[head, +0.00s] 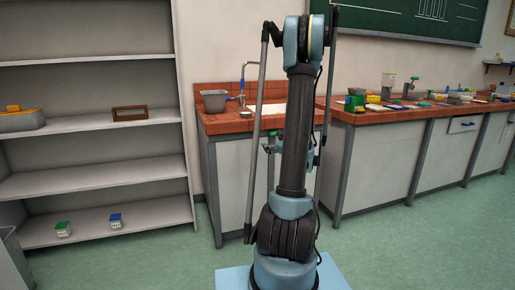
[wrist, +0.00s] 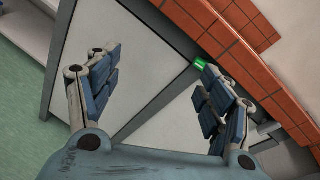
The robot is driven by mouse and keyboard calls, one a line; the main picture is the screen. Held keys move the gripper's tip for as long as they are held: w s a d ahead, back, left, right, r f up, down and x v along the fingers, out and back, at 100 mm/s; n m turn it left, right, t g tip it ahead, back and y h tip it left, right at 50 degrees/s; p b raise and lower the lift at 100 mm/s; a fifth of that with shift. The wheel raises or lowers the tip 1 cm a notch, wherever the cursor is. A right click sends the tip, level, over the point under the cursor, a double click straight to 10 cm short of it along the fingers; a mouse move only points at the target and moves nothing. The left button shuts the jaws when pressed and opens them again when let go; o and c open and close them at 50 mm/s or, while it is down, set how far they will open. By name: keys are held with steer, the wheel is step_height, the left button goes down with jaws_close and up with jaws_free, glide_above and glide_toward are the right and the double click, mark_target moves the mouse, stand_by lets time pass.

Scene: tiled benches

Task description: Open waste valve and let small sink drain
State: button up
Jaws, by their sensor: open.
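My gripper (wrist: 142,85) is open and empty in the wrist view, its blue-padded fingers spread wide in front of the bench's pale panels. A small bright green piece (wrist: 200,64) shows beside the tip of the right finger, just below the red tiled edge. I cannot tell whether it is the waste valve's handle, or whether the finger touches it. In the head view, the small sink (head: 272,109) is a pale area in the red tiled bench top, partly hidden by my arm. A tap (head: 243,82) stands behind it. The water level cannot be made out.
A grey tub (head: 213,100) stands on the bench left of the tap. A longer tiled bench (head: 350,119) with many small items runs to the right. Shelves (head: 100,180) stand at the left. Green floor is open in front of the right bench.

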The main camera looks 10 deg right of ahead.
steer(key=s+a+r+n+g+y, duration=0.1)
steer(key=s+a+n+g, duration=0.2)
steer(key=s+a+n, duration=0.3)
steer(key=shift+s+a+r+n+g, duration=0.3)
steer(key=shift+a+n, duration=0.4)
steer(key=shift+a, duration=0.95)
steer(key=shift+c, duration=0.5)
